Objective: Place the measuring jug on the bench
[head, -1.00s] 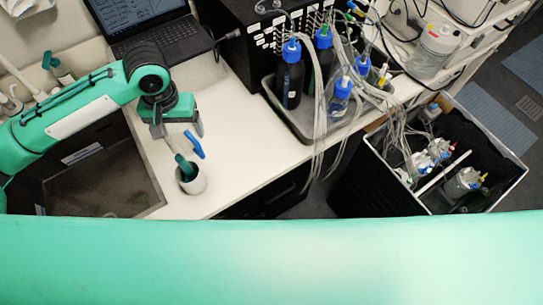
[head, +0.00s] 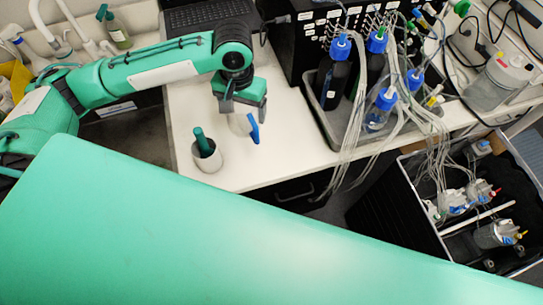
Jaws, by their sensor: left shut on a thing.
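The measuring jug (head: 239,124) is a pale, see-through vessel with a blue handle (head: 254,133). It hangs below my left gripper (head: 241,107), which is shut on it. The jug is over the white bench (head: 280,160), and I cannot tell whether its base touches the surface. The gripper hides the jug's upper part. My right gripper is not in the head view.
A grey tray (head: 322,122) of blue-capped bottles with tubing is to the right. A laptop (head: 207,15) lies behind. Clear bench lies in front of the tray.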

